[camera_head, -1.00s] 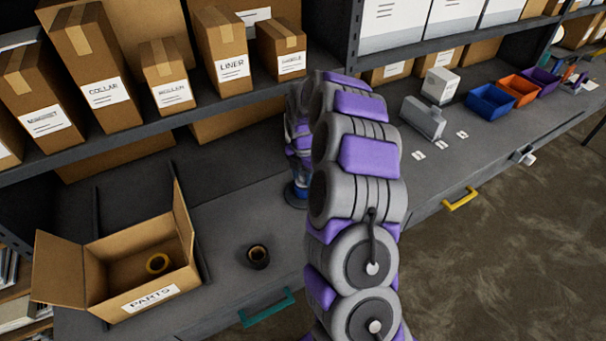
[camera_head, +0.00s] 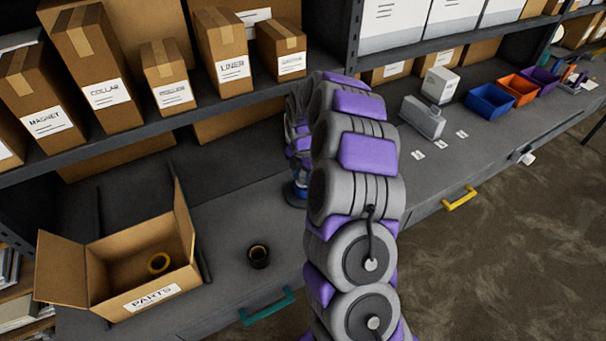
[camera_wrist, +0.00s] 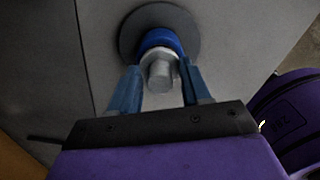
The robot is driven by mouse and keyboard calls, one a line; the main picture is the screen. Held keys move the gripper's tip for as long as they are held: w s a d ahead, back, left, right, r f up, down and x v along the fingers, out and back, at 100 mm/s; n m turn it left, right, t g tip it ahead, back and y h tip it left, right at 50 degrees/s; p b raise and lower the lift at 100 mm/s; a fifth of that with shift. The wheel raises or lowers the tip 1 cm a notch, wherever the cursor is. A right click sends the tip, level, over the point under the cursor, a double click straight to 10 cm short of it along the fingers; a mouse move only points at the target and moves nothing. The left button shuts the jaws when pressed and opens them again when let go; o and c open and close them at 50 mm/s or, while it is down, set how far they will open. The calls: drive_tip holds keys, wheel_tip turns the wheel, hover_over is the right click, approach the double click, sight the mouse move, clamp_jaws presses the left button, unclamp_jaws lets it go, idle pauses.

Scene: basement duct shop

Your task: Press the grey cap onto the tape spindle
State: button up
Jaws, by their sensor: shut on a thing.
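In the wrist view, the tape spindle shows as a dark round base (camera_wrist: 126,39) with a blue roll (camera_wrist: 158,38) around its middle. A grey cap (camera_wrist: 160,76) with a narrower knob lies in line with the blue roll. My gripper (camera_wrist: 161,70) has its two blue fingers on either side of the cap, shut on it. I cannot tell whether the cap is seated or just above the spindle. In the head view, the spindle base (camera_head: 292,196) shows at the left edge of my arm, which hides most of it and my gripper.
A PARTS box (camera_head: 118,292) with a yellowish roll (camera_head: 158,263) inside stands open at left. A dark roll (camera_head: 258,256) lies on the bench (camera_head: 225,235). Labelled cartons fill the shelf (camera_head: 150,123) above. A grey device (camera_head: 423,118) and coloured bins (camera_head: 488,101) are at right.

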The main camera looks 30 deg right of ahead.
idle(0.4)
drive_tip(key=o, duration=1.5)
drive_tip(key=shift+r+p, duration=1.55)
drive_tip(key=shift+r, duration=2)
clamp_jaws()
drive_tip(key=shift+f, duration=0.2)
